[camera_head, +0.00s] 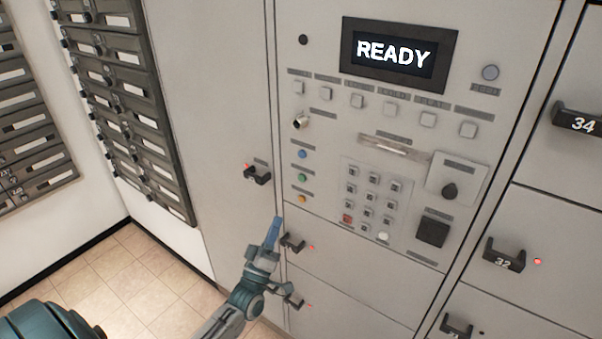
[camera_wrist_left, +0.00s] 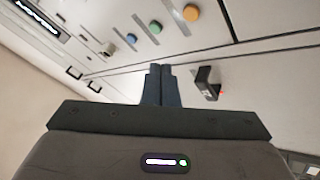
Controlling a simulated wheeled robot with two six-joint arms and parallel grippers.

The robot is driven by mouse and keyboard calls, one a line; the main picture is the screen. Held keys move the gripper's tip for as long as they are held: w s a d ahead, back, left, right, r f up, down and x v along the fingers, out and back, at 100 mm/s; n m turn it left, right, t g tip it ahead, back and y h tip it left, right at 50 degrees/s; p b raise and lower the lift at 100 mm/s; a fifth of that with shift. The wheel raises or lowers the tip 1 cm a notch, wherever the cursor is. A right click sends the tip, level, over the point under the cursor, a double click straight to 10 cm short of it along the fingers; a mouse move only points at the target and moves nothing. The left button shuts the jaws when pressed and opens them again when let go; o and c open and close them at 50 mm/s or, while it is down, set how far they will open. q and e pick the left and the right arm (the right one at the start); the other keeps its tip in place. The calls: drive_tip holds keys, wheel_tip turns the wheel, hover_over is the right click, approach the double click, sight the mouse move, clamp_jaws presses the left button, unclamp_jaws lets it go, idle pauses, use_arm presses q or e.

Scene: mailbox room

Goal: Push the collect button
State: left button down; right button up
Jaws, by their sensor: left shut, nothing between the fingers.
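The locker panel (camera_head: 345,130) carries many buttons, and their small labels are too blurred to read, so I cannot tell which one is marked collect. A column of three round buttons sits on its left side: blue (camera_head: 303,154), green (camera_head: 302,178) and orange (camera_head: 302,198). The left wrist view shows the same blue (camera_wrist_left: 131,40), green (camera_wrist_left: 155,27) and orange (camera_wrist_left: 191,12) buttons beyond the fingers. My left gripper (camera_head: 277,222) is shut and empty, left of and below the orange button, apart from it. Its closed fingertips also show in the left wrist view (camera_wrist_left: 160,70). My right gripper is out of view.
A display (camera_head: 396,55) reads READY above a row of square buttons. A keypad (camera_head: 368,198) is lower right. Dark handles stick out near my gripper (camera_head: 292,242) and on the left door (camera_head: 257,174). Mailboxes (camera_head: 125,90) line the left wall.

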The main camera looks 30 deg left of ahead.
sight(302, 177)
use_arm(q)
wheel_tip(302, 177, up, 7)
drive_tip(key=s+n+t, duration=0.1)
drive_tip(key=t, duration=0.1)
drive_tip(key=shift+s+n+y, duration=0.2)
drive_tip(key=shift+n+y, duration=0.1)
drive_tip(key=shift+n, duration=0.1)
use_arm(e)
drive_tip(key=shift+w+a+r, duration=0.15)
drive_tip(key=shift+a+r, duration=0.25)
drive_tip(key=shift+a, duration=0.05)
use_arm(q)
drive_tip(key=shift+w, duration=0.1)
